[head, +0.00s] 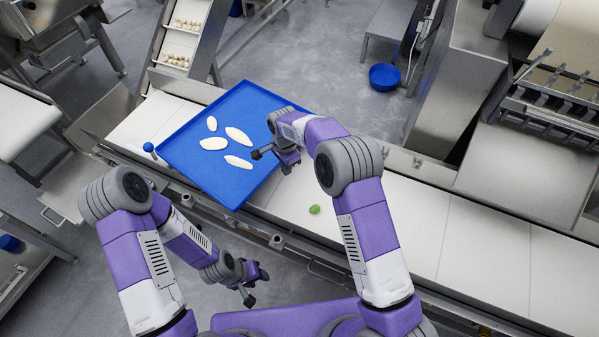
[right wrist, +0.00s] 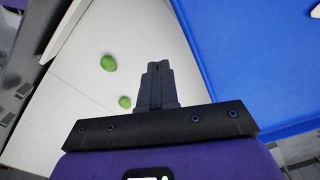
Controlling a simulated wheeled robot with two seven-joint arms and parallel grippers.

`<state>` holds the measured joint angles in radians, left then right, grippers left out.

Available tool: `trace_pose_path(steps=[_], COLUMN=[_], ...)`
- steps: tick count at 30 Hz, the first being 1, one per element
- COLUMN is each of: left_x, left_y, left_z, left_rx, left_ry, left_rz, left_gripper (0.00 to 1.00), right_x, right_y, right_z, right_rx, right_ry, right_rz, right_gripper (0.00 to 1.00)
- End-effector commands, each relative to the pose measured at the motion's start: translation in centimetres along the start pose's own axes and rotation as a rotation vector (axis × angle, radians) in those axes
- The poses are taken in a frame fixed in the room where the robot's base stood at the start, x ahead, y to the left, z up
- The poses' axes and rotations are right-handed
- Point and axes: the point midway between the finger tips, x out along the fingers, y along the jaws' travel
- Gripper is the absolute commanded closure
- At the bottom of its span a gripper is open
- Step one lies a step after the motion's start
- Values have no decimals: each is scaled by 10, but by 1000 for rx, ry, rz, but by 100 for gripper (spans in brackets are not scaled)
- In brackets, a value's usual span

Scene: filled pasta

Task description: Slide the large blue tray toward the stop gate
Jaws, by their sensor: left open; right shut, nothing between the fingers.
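The large blue tray (head: 180,137) lies turned at an angle on the white conveyor belt, its front corner over the conveyor's near edge. Several white oval pieces (head: 213,143) lie in it. My right gripper (head: 257,154) is at the tray's right side, shut and empty. In the right wrist view its closed fingers (right wrist: 157,86) point beside the tray (right wrist: 245,50); I cannot tell whether they touch it. My left gripper (head: 257,287) is open and empty, low in front of the conveyor, apart from the tray. I cannot make out the stop gate clearly.
A green piece (head: 315,209) lies on the belt right of the tray; the right wrist view shows two green pieces (right wrist: 109,63). A blue knob (head: 148,147) stands at the tray's left corner. A chute (head: 185,35) rises behind. The belt to the right is mostly clear.

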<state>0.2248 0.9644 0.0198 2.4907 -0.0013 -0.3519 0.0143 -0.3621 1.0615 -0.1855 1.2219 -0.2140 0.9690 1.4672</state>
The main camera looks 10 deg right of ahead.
Motion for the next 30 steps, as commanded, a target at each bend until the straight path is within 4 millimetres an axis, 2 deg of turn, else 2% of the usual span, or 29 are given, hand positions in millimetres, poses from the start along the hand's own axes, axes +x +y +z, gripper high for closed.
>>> trace_pose_path(steps=[1, 15, 30], left_x=[-6, -35, -36], left_y=[2, 13, 13], left_z=[0, 2, 2], left_rx=[0, 0, 0], left_ry=[0, 0, 0], left_rz=[0, 0, 0], left_gripper=[57, 57, 57], right_x=[-9, -54, -56], right_y=[0, 0, 0], right_z=[0, 0, 0], right_rx=[0, 0, 1], right_ry=[0, 1, 0], right_rz=[-1, 0, 1], right_gripper=[100, 100, 100])
